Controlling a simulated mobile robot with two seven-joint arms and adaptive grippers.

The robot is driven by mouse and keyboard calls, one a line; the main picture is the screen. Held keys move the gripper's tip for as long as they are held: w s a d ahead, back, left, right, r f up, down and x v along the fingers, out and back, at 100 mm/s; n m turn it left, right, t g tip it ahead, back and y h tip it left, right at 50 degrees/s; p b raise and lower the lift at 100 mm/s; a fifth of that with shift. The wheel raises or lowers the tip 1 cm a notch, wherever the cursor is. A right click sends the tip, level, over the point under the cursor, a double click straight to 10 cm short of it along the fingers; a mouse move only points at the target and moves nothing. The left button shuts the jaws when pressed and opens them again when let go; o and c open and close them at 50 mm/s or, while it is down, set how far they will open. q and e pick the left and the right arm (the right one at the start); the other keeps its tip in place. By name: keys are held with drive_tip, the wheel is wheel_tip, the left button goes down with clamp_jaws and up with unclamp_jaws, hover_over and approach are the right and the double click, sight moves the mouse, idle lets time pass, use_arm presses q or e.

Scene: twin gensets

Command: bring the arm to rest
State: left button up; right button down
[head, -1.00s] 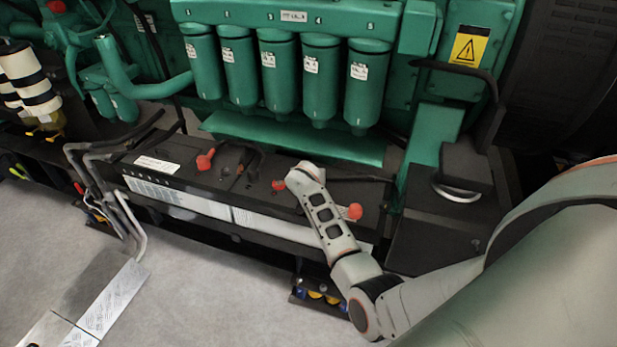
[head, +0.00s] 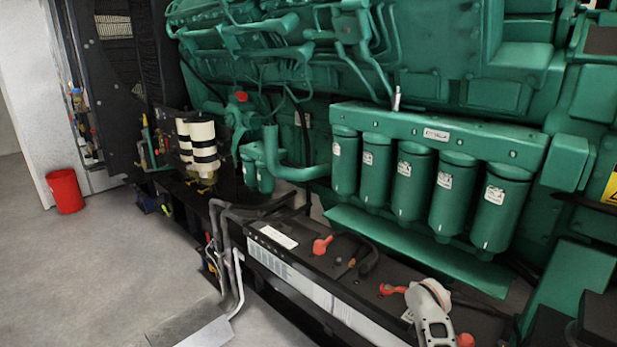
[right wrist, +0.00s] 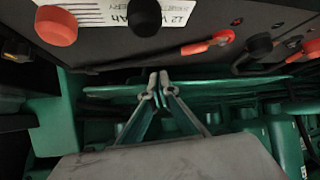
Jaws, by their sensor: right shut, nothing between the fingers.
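My right arm (head: 430,308) comes in at the lower right of the head view, over the black batteries (head: 365,290) beside the green engine (head: 450,60). Its gripper is hidden in that view. In the right wrist view my right gripper (right wrist: 159,88) is shut and empty, its fingertips together. The fingers show against the green ledge (right wrist: 240,86) of the engine, near the battery's edge; whether they touch anything cannot be told. My left gripper is in neither view.
Red terminal covers (head: 322,245) and cables lie on the batteries close to my right arm. Green filter canisters (head: 410,172) hang above the ledge. Grey pipes (head: 230,255) rise at the batteries' left end. A red bin (head: 65,191) stands on open grey floor at left.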

drive_tip(key=s, duration=0.2)
drive_tip(key=s+d+f+n, duration=0.1)
drive_tip(key=s, duration=0.2)
drive_tip(key=s+d+n, duration=0.1)
drive_tip(key=s, duration=0.1)
drive_tip(key=shift+s+f, duration=0.3)
drive_tip(key=shift+f, duration=0.1)
drive_tip(key=s+a+r+n, duration=0.15)
drive_tip(key=s+n, duration=0.25)
drive_tip(key=s, duration=0.6)
drive_tip(key=s+a+r+n+g+y, duration=0.1)
drive_tip(key=s+a+n, duration=0.25)
drive_tip(key=s, duration=0.65)
drive_tip(key=s+a+r+n, duration=0.2)
drive_tip(key=s+n, duration=0.2)
drive_tip(key=s, duration=0.6)
drive_tip(key=a+f+m+t+y, duration=0.3)
drive_tip(key=a+f+y, duration=0.3)
drive_tip(key=a+f, duration=0.8)
wheel_tip(320, 180, down, 3)
drive_tip(key=shift+w+a+r+y, duration=0.1)
drive_tip(key=shift+w+a+y, duration=0.05)
drive_tip(key=shift+w+y, duration=0.25)
